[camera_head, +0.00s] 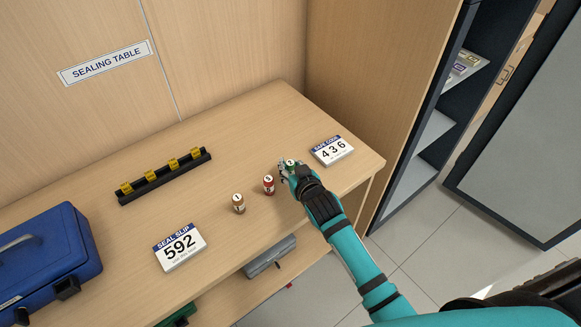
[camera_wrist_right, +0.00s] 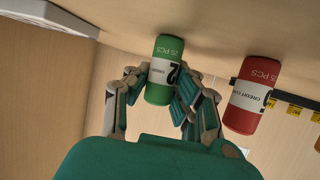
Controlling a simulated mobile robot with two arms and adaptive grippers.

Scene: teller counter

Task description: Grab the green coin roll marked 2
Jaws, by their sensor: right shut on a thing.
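The green coin roll (camera_head: 290,163) stands on the table near its right end. In the right wrist view the green coin roll (camera_wrist_right: 165,62) shows a white band with a 2 and "25 PCS" on its end. My right gripper (camera_head: 288,172) is shut on it, with a finger on each side of the roll in the right wrist view (camera_wrist_right: 161,84). Whether the roll touches the table cannot be told. A red coin roll (camera_head: 268,185) stands just left of it, apart from the fingers. My left gripper is not in view.
A brown coin roll (camera_head: 239,203) stands left of the red one. The code card 436 (camera_head: 332,150) lies close on the right. The seal slip card 592 (camera_head: 180,247), a black rack with yellow clips (camera_head: 164,176) and a blue case (camera_head: 45,262) are farther left.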

